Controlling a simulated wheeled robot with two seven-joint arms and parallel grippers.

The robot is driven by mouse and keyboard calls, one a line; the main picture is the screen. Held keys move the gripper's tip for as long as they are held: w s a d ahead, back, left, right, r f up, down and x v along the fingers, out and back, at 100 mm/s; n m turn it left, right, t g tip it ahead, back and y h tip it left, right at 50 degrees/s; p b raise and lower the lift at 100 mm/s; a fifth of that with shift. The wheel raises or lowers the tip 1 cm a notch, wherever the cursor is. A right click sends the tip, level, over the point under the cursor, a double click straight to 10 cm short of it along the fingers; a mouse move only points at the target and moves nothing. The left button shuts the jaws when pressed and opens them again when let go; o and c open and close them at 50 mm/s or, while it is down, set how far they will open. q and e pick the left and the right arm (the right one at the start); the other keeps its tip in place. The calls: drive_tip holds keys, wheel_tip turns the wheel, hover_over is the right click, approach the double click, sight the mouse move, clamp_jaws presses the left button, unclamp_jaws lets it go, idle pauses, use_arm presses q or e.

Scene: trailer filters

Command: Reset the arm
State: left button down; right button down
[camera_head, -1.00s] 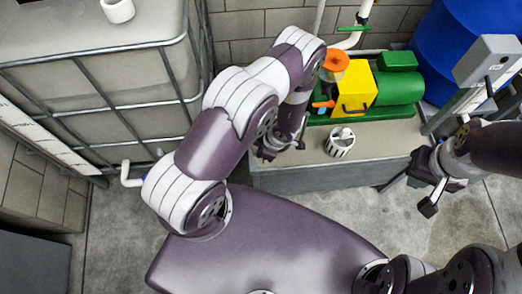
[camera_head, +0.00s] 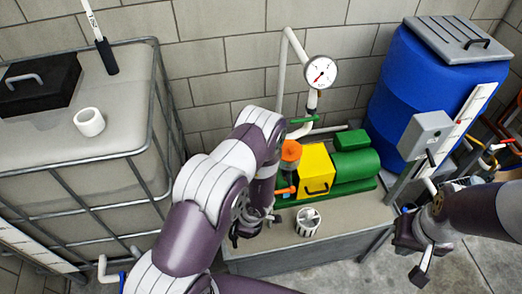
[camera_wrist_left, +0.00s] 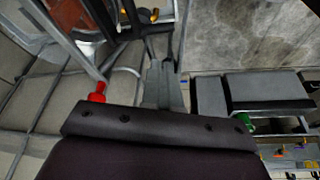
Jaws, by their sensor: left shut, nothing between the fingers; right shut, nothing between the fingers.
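My left arm (camera_head: 215,185) comes in from the left, bent over the front of the pump bench. Its gripper (camera_head: 243,236) points down by the bench's left front, partly hidden by the arm; it is shut and empty. In the left wrist view its fingers (camera_wrist_left: 163,85) show together with nothing held. My right arm (camera_head: 480,208) reaches in from the right edge. Its gripper (camera_head: 418,268) is shut and empty, to the right of the bench over the floor.
A caged tank (camera_head: 100,150) with a white cup (camera_head: 89,121) stands left. A blue drum (camera_head: 410,85) stands right.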

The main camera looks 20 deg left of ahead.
use_arm(q)
drive_tip(key=s+d+r+m+h, duration=0.1)
drive_tip(key=d+r+m+h, duration=0.25)
drive_tip(key=r+m, duration=0.3)
drive_tip(key=s+d+r+m+h, duration=0.2)
drive_tip(key=d+r+m, duration=0.2)
drive_tip(key=r+m, duration=0.25)
drive_tip(key=s+a+r+m+t+b, duration=0.1)
drive_tip(key=a+r+m, duration=0.1)
drive_tip(key=r, duration=0.6)
drive_tip(key=s+a+r+m+t+y, duration=0.1)
drive_tip(key=r+m, duration=0.4)
drive_tip(key=r, duration=0.3)
drive_tip(key=shift+a+r+b, duration=0.35)
drive_tip(key=shift+r+b, duration=0.05)
drive_tip(key=shift+s+y, duration=0.15)
drive_tip(key=shift+y, duration=0.1)
